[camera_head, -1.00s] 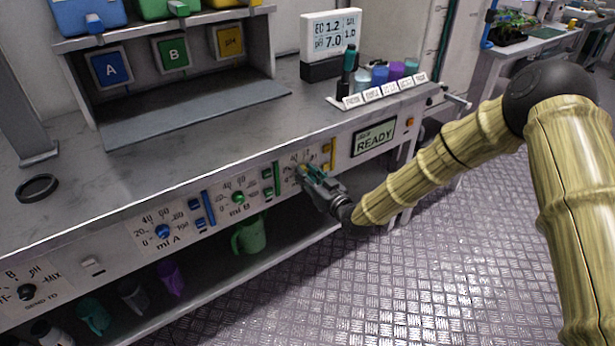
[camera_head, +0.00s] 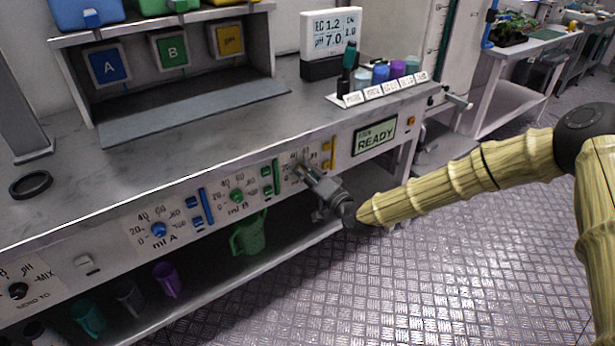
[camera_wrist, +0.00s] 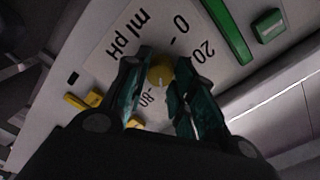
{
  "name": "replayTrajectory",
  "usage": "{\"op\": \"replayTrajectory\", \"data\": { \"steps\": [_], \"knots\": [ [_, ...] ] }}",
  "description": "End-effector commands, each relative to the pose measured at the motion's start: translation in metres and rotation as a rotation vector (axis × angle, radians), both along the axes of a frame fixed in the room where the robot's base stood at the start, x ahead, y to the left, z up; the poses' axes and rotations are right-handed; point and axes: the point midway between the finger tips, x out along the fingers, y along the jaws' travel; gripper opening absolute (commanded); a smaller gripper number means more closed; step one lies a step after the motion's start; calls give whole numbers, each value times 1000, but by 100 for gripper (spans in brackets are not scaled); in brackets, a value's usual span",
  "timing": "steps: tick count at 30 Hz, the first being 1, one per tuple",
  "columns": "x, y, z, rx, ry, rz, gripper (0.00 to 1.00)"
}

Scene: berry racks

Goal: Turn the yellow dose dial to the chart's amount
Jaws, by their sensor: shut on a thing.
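The yellow dose dial (camera_wrist: 160,68) shows in the wrist view between the two dark green fingertips of my gripper (camera_wrist: 164,80). My gripper is shut on the dial, one finger on each side. A short pale mark shows on the dial's face. Around it the pale panel (camera_wrist: 112,62) carries "ml pH", 0, 20 and 80; the fingers hide other numbers. In the head view my gripper (camera_head: 303,170) reaches the pH section of the bench front and hides the dial. I cannot read the dial's exact setting. No dose chart is clearly readable.
Left of my gripper are the green dial (camera_head: 237,196) and blue dial (camera_head: 159,230) with their coloured bars. Yellow parts (camera_head: 328,147) and a READY screen (camera_head: 375,136) are to the right. A display (camera_head: 335,32) reads EC 1.2, pH 7.0. A green jug (camera_head: 248,236) stands below.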

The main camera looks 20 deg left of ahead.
Motion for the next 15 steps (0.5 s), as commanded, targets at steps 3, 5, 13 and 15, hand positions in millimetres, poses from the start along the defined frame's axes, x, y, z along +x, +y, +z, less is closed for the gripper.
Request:
{"op": "replayTrajectory", "data": {
  "steps": [3,5,13,15],
  "knots": [
    [1,-1,-2,69,84,-3,2],
    [1,-1,-2,101,127,-3,2],
    [1,-1,-2,225,285,-2,2],
    [1,-1,-1,249,316,-2,2]
  ]
}}
